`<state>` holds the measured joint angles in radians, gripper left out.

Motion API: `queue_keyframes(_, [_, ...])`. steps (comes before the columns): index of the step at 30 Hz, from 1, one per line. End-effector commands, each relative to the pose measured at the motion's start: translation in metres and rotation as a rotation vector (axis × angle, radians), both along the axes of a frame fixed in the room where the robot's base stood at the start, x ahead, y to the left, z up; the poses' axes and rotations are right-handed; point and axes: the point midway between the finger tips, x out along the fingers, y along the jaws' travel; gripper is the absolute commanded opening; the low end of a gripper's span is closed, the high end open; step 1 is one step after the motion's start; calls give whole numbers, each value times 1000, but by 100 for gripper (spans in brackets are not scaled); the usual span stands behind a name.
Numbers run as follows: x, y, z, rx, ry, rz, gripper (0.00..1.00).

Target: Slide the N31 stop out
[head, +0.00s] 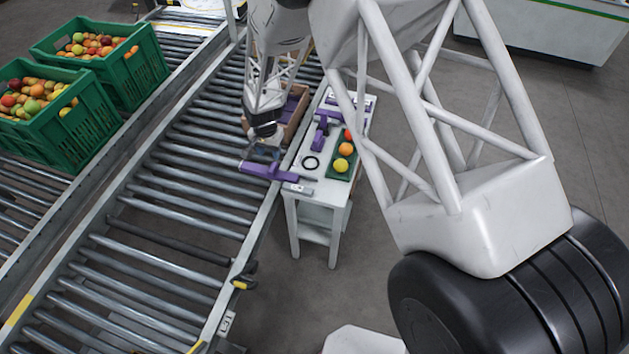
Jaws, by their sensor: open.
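A purple stop (266,170) lies across the right-hand rail of the roller conveyor. Its left end reaches over the rollers and its right end reaches the small white stand. A small white label (298,188) sits beside its right end; its print is too small to read, so I cannot confirm N31. My gripper (264,153) is open and points down just above and behind the left part of this stop. I cannot tell whether the fingers touch it. A second purple piece (320,133) lies on the stand, farther back.
A brown crate (297,126) sits on the rollers behind my gripper. The nearer rollers (150,261) are clear.

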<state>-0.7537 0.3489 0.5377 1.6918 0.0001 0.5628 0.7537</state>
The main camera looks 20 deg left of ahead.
Motion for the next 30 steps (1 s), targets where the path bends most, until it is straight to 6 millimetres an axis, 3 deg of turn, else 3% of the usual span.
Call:
queue_keyframes(10, [0, 0, 23, 0, 0, 0, 45])
queue_keyframes(30, [0, -1, 26, 0, 0, 0, 45])
